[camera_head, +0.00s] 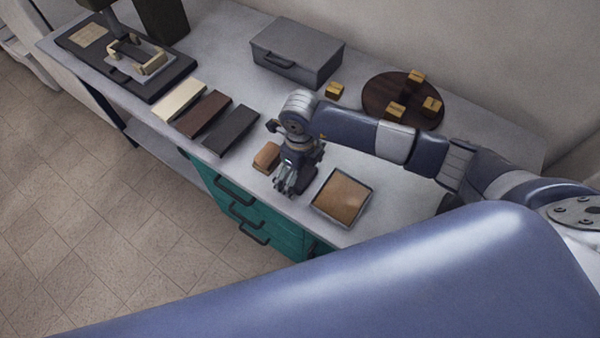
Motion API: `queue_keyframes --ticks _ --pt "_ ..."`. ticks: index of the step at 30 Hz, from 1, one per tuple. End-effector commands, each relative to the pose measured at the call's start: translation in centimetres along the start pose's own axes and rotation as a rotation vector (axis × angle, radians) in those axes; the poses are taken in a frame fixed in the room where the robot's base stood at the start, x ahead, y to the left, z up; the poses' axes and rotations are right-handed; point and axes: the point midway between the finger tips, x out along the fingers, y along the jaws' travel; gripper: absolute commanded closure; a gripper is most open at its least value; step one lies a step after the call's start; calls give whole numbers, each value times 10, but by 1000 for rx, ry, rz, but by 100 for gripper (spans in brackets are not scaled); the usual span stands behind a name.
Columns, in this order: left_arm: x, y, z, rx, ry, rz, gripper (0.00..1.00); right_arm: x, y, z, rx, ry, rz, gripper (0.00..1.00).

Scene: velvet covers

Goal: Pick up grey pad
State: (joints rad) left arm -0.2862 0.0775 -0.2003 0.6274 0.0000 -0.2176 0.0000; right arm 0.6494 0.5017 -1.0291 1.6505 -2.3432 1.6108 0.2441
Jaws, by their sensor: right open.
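A dark grey slab (231,130) lies flat on the grey bench top, at the right end of a row with a brown slab (204,114) and a cream slab (180,100). It is the only dark grey pad-like piece I can make out. My right gripper (285,188) points down near the front edge of the bench, to the right of and nearer than the grey slab, and apart from it. Its fingers are open; what lies directly beneath them is hidden. My left gripper is not in view.
A tan block (265,158) sits just left of my right gripper, and a tray (341,196) with a tan bottom just right. Behind are a grey case (297,52) and a round brown board (402,101) with small wooden blocks. A dark-based press (125,62) stands at left.

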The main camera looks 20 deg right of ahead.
Motion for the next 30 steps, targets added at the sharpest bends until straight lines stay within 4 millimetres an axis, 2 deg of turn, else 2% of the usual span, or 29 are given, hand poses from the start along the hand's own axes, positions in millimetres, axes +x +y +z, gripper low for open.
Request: queue_keyframes --ticks 3,4,9,10,22,26,30 --pt "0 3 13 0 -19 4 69 0 0 0 0 -1 0 2" --pt "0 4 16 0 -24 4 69 0 0 0 0 -1 0 6" --pt "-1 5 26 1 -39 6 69 0 0 0 0 -1 0 45" --pt "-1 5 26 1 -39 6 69 0 0 0 0 -1 0 49" --pt "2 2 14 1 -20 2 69 -5 0 1 1 -3 -1 49" --pt "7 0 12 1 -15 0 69 -24 -1 2 -1 -6 -2 49" --pt "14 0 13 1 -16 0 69 -53 -1 2 -1 -6 -4 49"
